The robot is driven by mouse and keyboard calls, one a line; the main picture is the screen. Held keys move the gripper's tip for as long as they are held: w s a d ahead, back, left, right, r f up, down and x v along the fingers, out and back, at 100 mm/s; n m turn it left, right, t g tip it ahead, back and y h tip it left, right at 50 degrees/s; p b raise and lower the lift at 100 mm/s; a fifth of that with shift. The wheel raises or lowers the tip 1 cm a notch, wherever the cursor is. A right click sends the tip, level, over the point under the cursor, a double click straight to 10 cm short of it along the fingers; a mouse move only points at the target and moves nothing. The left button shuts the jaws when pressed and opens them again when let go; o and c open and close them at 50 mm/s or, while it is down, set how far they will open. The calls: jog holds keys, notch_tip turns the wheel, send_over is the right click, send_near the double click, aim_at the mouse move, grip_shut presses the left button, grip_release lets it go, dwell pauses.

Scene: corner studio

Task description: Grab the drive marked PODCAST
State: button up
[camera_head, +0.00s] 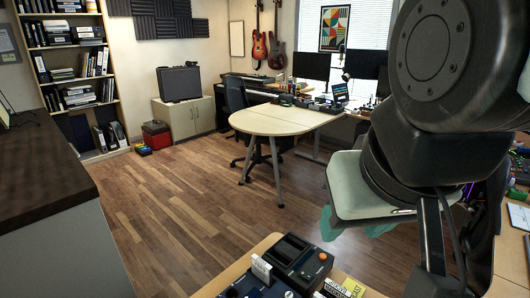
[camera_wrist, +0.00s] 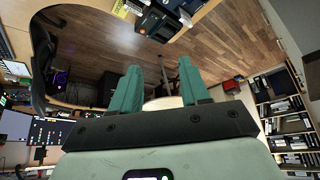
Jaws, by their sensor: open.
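Small upright label cards stand on the near wooden table at the bottom of the head view. A yellow label (camera_head: 353,287) there shows letters that seem to end in "CAST"; it is cut by the frame's edge, and I cannot make out a drive beneath it. A white label (camera_head: 333,288) with dark print stands just left of it. My gripper (camera_head: 352,229) hangs above and beyond this table, apart from the labels. In the wrist view its two teal fingers (camera_wrist: 158,72) are spread with nothing between them. A small yellow patch (camera_wrist: 119,8) shows at the wrist view's top edge.
A black device (camera_head: 299,258) and a dark blue device (camera_head: 255,288) stand left of the labels, with a blank-looking white card (camera_head: 261,269) between them. A dark-topped cabinet (camera_head: 40,150) is at left. A rounded pale table (camera_head: 285,119) stands farther off, with open floor before it.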

jog(key=w+d+f+n+g, duration=0.1)
jog(key=w+f+n+g, duration=0.1)
jog(key=w+f, duration=0.4)
jog(key=w+f+n+g, duration=0.1)
jog(key=w+f+n, duration=0.2)
jog(key=f, duration=0.5)
jog(key=f+n+g, duration=0.1)
jog(key=f, duration=0.5)
jog(key=f+n, duration=0.1)
jog(key=f, duration=0.5)
jog(key=f+n+g, duration=0.1)
jog(key=f, duration=0.5)
jog(key=shift+w+d+f+n+g, duration=0.15)
jog(key=shift+d+f+n+g, duration=0.1)
jog(key=shift+f+n+g, duration=0.1)
jog(key=shift+w+f, duration=0.1)
jog(key=shift+f, duration=3.2)
grip_shut()
